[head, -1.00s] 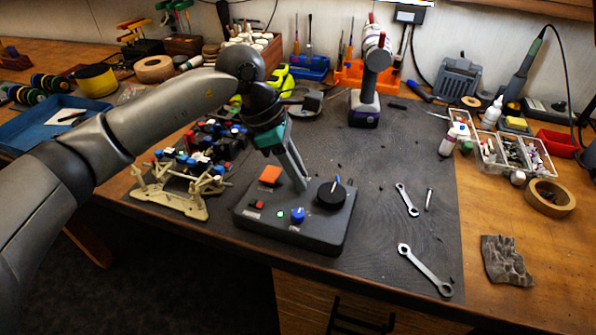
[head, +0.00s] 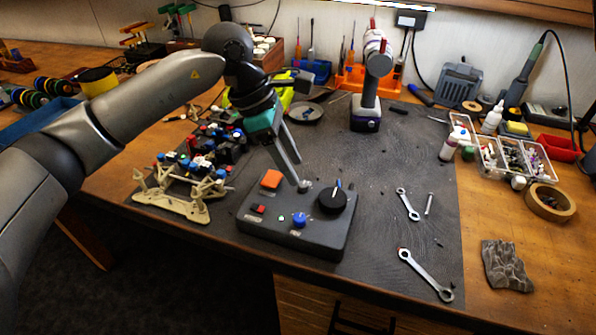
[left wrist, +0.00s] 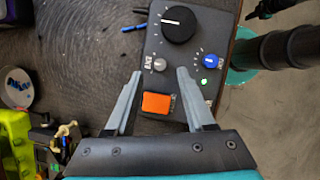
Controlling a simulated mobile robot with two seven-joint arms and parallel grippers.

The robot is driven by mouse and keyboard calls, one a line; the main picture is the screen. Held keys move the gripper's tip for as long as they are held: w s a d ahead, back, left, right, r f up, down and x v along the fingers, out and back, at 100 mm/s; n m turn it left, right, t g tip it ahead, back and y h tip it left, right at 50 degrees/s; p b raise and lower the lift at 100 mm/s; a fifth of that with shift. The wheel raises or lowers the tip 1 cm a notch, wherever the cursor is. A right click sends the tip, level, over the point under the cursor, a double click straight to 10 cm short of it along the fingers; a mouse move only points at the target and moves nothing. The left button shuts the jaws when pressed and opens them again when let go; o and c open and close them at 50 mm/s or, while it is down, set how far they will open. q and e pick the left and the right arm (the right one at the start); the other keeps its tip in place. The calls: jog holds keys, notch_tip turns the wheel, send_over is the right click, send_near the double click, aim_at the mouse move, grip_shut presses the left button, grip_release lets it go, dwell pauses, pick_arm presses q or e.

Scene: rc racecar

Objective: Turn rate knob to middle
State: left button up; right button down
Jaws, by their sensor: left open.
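A dark control box (head: 318,238) lies on the mat near the table's front edge. It carries a large black knob (head: 333,198) with a light pointer line, a blue knob (head: 299,220), an orange button (head: 271,179) and a small grey knob (head: 305,186). The same grey knob (left wrist: 159,65), black knob (left wrist: 178,24) and blue knob (left wrist: 210,61) show in the left wrist view. I cannot read for sure which knob is labelled rate. My left gripper (head: 298,175) is open above the box; in the left wrist view its fingertips (left wrist: 158,73) lie either side of the grey knob, apart from it.
A pale frame with colored parts (head: 180,190) stands just left of the box. A power drill (head: 370,85) stands behind it. Wrenches (head: 425,275) lie on the mat to the right. The mat between the box and the wrenches is mostly clear.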

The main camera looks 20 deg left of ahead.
pick_arm(q)
jog(key=w+p+v, duration=0.1)
jog(key=v, duration=1)
jog(key=shift+s+r, duration=0.15)
jog(key=shift+s, duration=0.35)
